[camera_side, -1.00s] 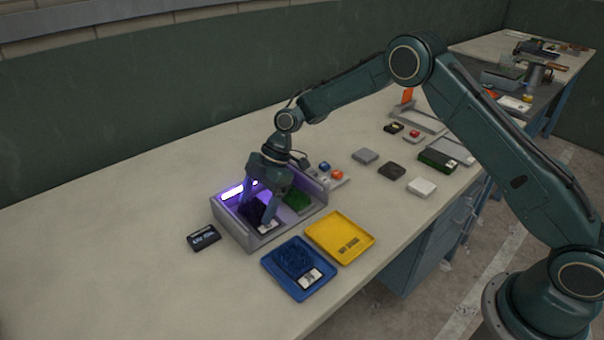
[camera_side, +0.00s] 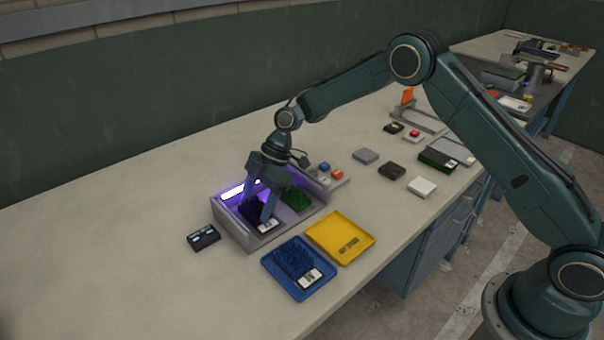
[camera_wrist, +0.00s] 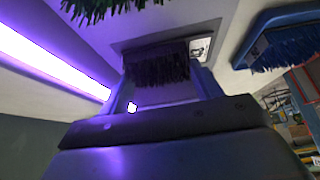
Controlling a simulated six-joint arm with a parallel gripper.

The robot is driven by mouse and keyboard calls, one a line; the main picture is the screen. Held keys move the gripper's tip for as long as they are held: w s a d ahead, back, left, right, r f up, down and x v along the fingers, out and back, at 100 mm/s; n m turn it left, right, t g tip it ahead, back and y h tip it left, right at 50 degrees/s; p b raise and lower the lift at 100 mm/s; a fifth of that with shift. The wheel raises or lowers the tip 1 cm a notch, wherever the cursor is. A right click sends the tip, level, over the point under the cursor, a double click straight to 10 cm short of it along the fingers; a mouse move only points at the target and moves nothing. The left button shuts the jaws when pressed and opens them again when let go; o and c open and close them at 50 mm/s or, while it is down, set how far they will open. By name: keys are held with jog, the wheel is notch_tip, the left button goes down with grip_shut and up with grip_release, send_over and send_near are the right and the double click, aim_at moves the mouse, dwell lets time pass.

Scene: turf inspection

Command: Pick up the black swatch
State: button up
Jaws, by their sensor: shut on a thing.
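The black swatch (camera_side: 258,214) is a dark tufted piece with a white label, in the purple-lit grey box (camera_side: 255,241). My gripper (camera_side: 260,206) reaches down into the box and is shut on the swatch. In the wrist view, the black swatch (camera_wrist: 160,64) sits between the two fingers of my gripper (camera_wrist: 165,82), its label showing at the right. It appears to be still at the box floor; I cannot tell whether it is clear of it.
A green swatch (camera_side: 298,201) lies beside it in the box. In front are a blue tray (camera_side: 281,280) with a blue swatch (camera_side: 293,262) and an empty yellow tray (camera_side: 352,232). A small black device (camera_side: 203,238) stands left. Buttons (camera_side: 325,168) sit behind the box.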

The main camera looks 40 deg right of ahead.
aim_at(257, 206)
notch_tip(257, 206, up, 20)
jog(key=shift+f, duration=0.15)
dwell(0.5)
dwell(0.7)
jog(key=shift+a+m, duration=0.1)
jog(key=shift+m, duration=0.2)
jog(key=s+d+f+m+t+h, duration=0.3)
jog(key=s+d+f+m, duration=0.2)
jog(key=d+m, duration=0.3)
jog(key=s+d+f+m+t+h, duration=0.3)
jog(key=s+d+f+m, duration=0.2)
jog(key=s+d+m, duration=0.2)
jog(key=shift+s+d+m, duration=0.3)
jog(key=shift+d+m, duration=0.9)
jog(key=shift+d, duration=0.05)
jog(key=shift+w, duration=0.1)
